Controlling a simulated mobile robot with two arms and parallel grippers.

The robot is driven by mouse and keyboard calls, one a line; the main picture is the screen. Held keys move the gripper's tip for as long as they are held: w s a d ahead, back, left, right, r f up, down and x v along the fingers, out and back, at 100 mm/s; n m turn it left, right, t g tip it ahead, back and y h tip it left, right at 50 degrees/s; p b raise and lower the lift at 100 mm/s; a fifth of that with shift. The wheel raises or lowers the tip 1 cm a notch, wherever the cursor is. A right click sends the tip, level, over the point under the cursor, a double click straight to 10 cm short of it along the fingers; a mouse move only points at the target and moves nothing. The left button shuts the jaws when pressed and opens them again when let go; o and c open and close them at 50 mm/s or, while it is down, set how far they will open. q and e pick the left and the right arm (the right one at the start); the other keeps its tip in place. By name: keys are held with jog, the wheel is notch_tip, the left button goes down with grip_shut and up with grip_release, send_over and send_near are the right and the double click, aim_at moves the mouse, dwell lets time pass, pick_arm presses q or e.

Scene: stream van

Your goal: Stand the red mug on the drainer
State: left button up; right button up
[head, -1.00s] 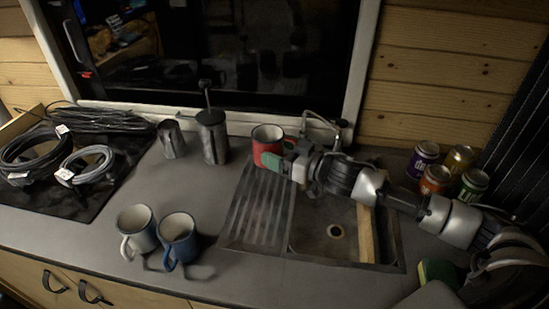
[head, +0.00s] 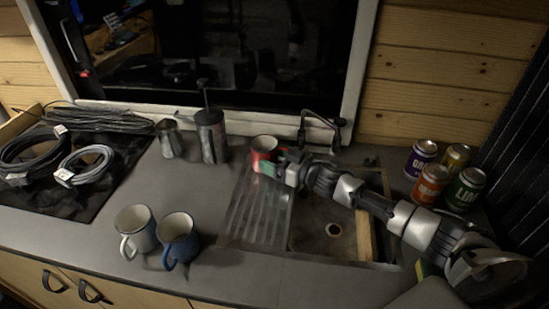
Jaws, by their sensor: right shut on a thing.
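The red mug (head: 262,147) with a pale inside stands upright at the back end of the ribbed drainer (head: 257,214). I cannot tell whether its base rests on the drainer, on the counter behind it, or just above. My right gripper (head: 274,167) reaches in from the right and is shut on the mug at its right side. The gripper covers the mug's lower right part and the contact is small in view. My left gripper is not in view.
A white mug (head: 136,231) and a blue mug (head: 179,238) stand left of the drainer. A cafetiere (head: 211,138) and a metal jug (head: 170,140) stand at the back. The sink (head: 318,212), tap (head: 334,128) and several cans (head: 430,183) are right. Cables lie left.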

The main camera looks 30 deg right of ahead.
jog(key=shift+f, duration=0.1)
jog(key=o, duration=1)
jog(key=shift+s+d, duration=0.15)
jog(key=shift+s, duration=0.1)
jog(key=b+v, duration=0.1)
jog(key=v, duration=1)
jog(key=shift+d+b, duration=0.15)
jog(key=shift+b, duration=0.2)
jog(key=shift+s, duration=0.15)
